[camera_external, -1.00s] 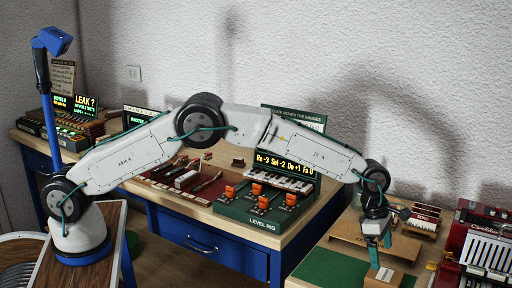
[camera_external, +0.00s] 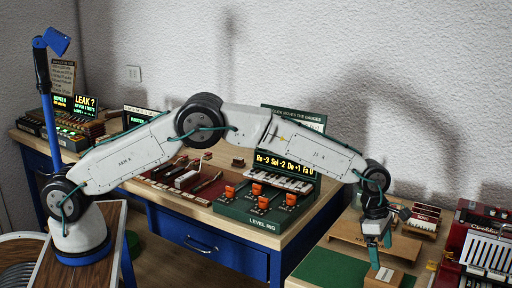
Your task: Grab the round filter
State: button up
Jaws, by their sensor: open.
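My gripper (camera_external: 379,258) hangs at the right, pointing down, with teal fingers. It is open. Its fingertips are right over a small wooden block (camera_external: 400,281), near a small pale patch on the block's top; I cannot tell whether they touch. I cannot make out a round filter for certain. A small round grey shape (camera_external: 404,213) shows beside my wrist, but I cannot tell what it is.
A green mat (camera_external: 330,268) lies left of the block. A wooden stand (camera_external: 400,250) is behind my gripper. The level rig (camera_external: 262,222) sits on the blue desk at left.

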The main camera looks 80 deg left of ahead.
jog(key=c, duration=0.4)
jog(key=shift+o, duration=0.2)
